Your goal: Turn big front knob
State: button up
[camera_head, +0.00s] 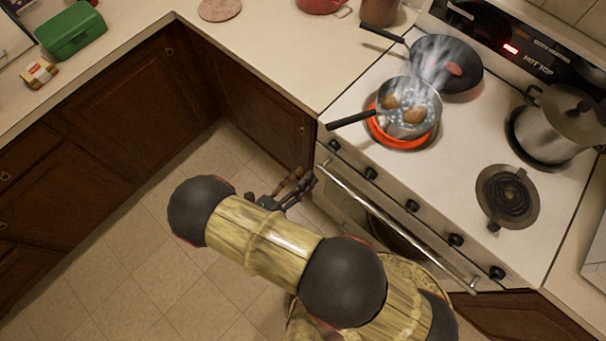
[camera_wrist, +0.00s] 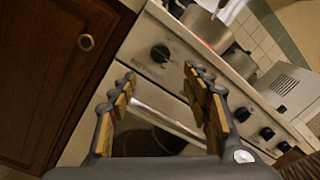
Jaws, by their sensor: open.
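The white stove (camera_head: 470,150) has a row of several black knobs along its front panel. The leftmost knob (camera_head: 333,145) also shows in the wrist view (camera_wrist: 160,53), beyond the gap between my fingertips. More knobs stand to its right, such as the second knob (camera_head: 371,173). I cannot tell by label which one is the big front knob. My gripper (camera_head: 296,186) is open and empty, in front of the stove's left end. In the wrist view my gripper (camera_wrist: 158,76) has its fingers spread, apart from the knob.
A steaming pot (camera_head: 410,105) stands on the glowing front left burner (camera_head: 378,137), its handle over the front edge. A smoking pan (camera_head: 458,58) is behind it. The oven handle (camera_head: 400,225) juts out below the knobs. Dark cabinets (camera_head: 245,95) stand at left; the floor is clear.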

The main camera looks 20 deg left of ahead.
jog(key=b, duration=0.1)
jog(key=m+b, duration=0.7)
jog(key=b, duration=0.2)
send_near(333, 147)
jog(key=w, duration=0.1)
jog(key=shift+y, duration=0.5)
jog(key=x, duration=0.2)
jog(key=b+x, duration=0.1)
jog(key=x, duration=0.4)
jog(key=shift+w+d+f, duration=0.15)
jog(key=shift+d+f, duration=0.2)
jog(key=c, duration=0.4)
jog(key=c, duration=0.7)
jog(key=shift+c, duration=0.3)
